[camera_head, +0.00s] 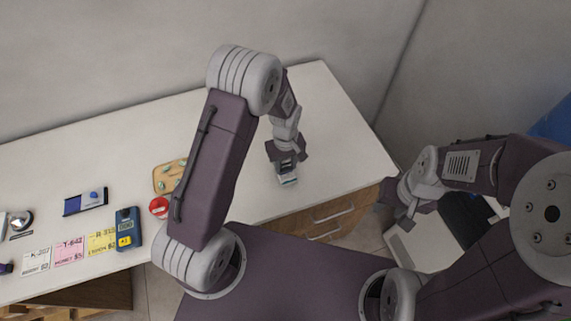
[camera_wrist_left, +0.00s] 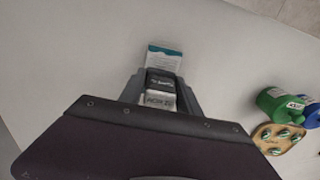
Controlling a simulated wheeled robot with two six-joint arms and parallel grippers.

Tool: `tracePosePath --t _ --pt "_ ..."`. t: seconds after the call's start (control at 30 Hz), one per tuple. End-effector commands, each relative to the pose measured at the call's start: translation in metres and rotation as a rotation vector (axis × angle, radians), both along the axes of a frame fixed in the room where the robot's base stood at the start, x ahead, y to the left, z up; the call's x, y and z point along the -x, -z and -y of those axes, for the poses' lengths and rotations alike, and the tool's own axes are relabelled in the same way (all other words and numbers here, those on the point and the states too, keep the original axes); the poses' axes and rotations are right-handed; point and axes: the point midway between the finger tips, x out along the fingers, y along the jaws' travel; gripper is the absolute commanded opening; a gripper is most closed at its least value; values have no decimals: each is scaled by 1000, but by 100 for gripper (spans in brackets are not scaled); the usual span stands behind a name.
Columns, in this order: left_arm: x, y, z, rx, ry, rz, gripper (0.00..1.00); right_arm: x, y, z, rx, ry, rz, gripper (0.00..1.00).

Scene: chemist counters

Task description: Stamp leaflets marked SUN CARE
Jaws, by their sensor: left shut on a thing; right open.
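My left gripper (camera_head: 286,166) is over the right part of the white counter, pointing down. It is shut on a small dark stamp with a pale lettered label, seen between the fingers in the left wrist view (camera_wrist_left: 160,88). A leaflet with a teal band and white print (camera_wrist_left: 164,57) lies on the counter just beyond the stamp and partly under it. It also shows below the gripper in the head view (camera_head: 289,182). Its print is too small to read, and I cannot tell whether the stamp touches it. My right gripper (camera_head: 389,212) is open, off the counter's right end.
A wooden tray with greenish pieces (camera_head: 167,176), a red round item (camera_head: 158,207), a blue device (camera_head: 127,229), a dark blue pad (camera_head: 86,201), price cards (camera_head: 70,249) and a silver bell (camera_head: 20,221) lie leftward. Counter (camera_head: 335,130) right of my left gripper is clear.

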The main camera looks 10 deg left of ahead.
Motion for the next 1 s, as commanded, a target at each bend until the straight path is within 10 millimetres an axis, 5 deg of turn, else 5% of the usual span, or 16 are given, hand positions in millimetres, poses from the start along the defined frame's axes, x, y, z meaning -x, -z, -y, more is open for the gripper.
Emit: tracePosePath --t 1.0 --pt "0 9 0 0 0 0 14 0 6 0 0 0 0 41"
